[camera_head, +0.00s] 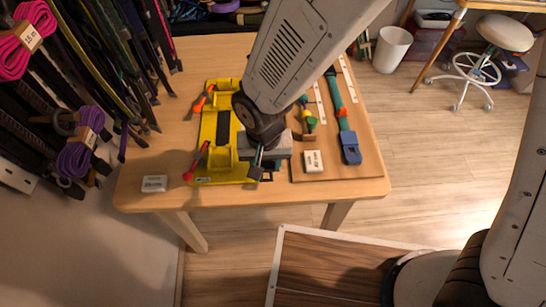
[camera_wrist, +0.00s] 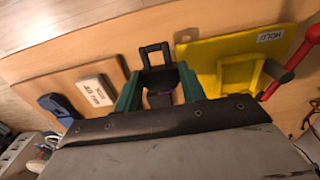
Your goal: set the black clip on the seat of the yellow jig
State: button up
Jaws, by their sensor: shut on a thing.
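The black clip (camera_wrist: 160,77) is between the green-sided fingers of my gripper (camera_wrist: 158,88) in the wrist view, its open loop end sticking out past the fingertips. In the head view my gripper (camera_head: 263,164) is over the front edge area of the table, just right of the yellow jig's near end. My arm hides part of the jig's right side.
A wooden board (camera_head: 368,170) right of the jig carries a teal strap with a blue buckle (camera_head: 350,148) and a white block (camera_head: 313,161). Another white block (camera_head: 154,183) lies at the table's front left. Hanging cords (camera_head: 100,60) crowd the left.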

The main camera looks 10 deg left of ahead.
jog(key=shift+s+a, duration=0.45)
jog(key=shift+a, duration=1.5)
jog(key=shift+s+a, duration=0.5)
jog(key=shift+a, duration=1.4)
jog(key=shift+s+a, duration=0.45)
jog(key=shift+a, duration=1.5)
jog(key=shift+w, duration=0.1)
jog(key=shift+w+a, duration=0.25)
jog(key=shift+w, duration=0.75)
jog(key=shift+w+a, duration=0.25)
jog(key=shift+w, duration=0.8)
jog(key=shift+w+a, duration=0.25)
jog(key=shift+w, duration=0.75)
jog(key=shift+f, duration=0.2)
jog(key=shift+f, duration=0.5)
jog(key=shift+f, duration=0.3)
jog(key=o, duration=1)
jog(key=shift+o, duration=0.2)
jog(key=shift+a, duration=0.1)
